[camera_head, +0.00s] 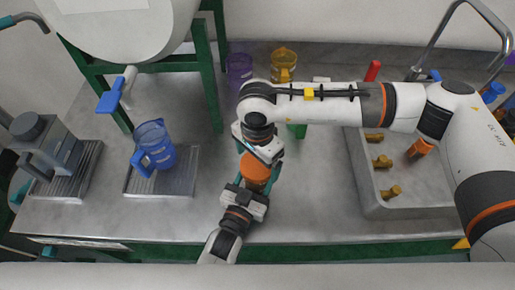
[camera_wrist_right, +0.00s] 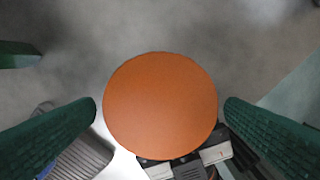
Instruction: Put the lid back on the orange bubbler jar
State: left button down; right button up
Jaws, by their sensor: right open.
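The orange bubbler jar (camera_head: 256,170) is above the front middle of the counter. My left gripper (camera_head: 255,184) is around it from below in the head view and appears closed on it. A flat round orange top, which looks like the lid (camera_wrist_right: 160,105), fills the middle of the right wrist view. It hides the jar's body there, and I cannot tell whether it is fully seated. My right gripper (camera_wrist_right: 160,112) is open, with a green finger on each side of the lid and gaps visible between. Part of my left gripper shows below the lid.
A blue jug (camera_head: 154,146) stands on a metal plate at left, under a tank's blue tap (camera_head: 112,97). A purple cup (camera_head: 239,67) and a yellow cup (camera_head: 284,64) stand behind. The sink (camera_head: 415,198) at right holds several brass pieces. The front counter is mostly clear.

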jog(key=shift+f, duration=0.4)
jog(key=shift+c, duration=0.2)
jog(key=c, duration=1)
jog(key=o, duration=1.2)
jog(key=shift+r, duration=0.1)
notch_tip(320, 180, up, 12)
jog(key=shift+f, duration=0.1)
